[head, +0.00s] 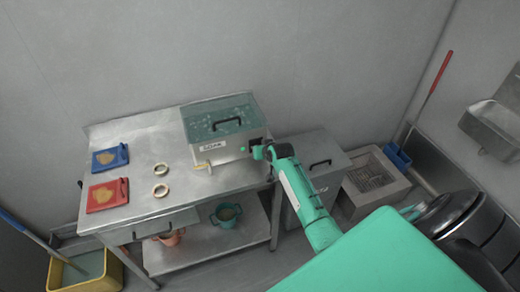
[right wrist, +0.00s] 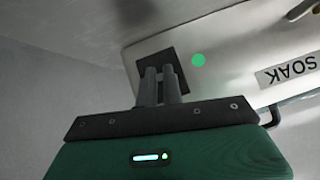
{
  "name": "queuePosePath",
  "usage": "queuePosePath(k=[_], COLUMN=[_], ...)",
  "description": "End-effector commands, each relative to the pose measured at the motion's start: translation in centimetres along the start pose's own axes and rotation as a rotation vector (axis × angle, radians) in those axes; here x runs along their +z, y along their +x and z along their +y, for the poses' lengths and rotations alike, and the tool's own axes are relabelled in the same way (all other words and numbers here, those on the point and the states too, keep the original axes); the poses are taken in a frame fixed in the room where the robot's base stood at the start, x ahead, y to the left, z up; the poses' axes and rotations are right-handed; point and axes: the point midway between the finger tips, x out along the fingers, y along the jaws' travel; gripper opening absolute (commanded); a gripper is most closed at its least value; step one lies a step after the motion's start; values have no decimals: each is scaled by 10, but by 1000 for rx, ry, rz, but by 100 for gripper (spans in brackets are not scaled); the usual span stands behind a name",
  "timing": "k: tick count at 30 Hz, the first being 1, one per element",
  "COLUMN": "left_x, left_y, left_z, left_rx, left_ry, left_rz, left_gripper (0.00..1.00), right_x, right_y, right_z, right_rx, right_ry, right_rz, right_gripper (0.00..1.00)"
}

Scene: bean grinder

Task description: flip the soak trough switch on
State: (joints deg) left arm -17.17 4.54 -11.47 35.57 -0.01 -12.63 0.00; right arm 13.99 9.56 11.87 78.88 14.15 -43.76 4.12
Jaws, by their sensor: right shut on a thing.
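The soak trough (head: 205,152) is a metal box labelled SOAK with a clear, handled lid, standing at the right end of the steel table. In the right wrist view its front face (right wrist: 230,70) carries a black switch plate (right wrist: 176,58) and a round green light (right wrist: 198,60) beside it. My right gripper (right wrist: 160,72) is at the plate with its fingers close together, shut on the switch. The switch's lever is hidden by the fingers. In the head view my right gripper (head: 260,152) is at the trough's right front corner. My left gripper is not in view.
Blue (head: 110,158) and red (head: 106,195) boards and two rings (head: 161,191) lie on the steel table (head: 140,135). Pots (head: 226,216) stand on its lower shelf. A grey handled bin (head: 312,168) stands right of the table. A yellow bucket (head: 88,270) is at lower left.

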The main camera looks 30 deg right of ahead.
Motion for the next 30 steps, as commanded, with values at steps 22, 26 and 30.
queuePosePath(k=[22, 26, 30], left_x=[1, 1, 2], left_y=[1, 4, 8], left_z=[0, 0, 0], left_rx=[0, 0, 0], left_ry=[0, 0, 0], left_rz=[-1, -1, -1], left_gripper=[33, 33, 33], right_x=[0, 0, 1], right_y=[-3, -13, -33], right_z=[0, 1, 1], right_rx=[0, 0, 0], right_ry=[0, -1, -1], right_rz=[1, 2, 2], right_gripper=[30, 30, 30])
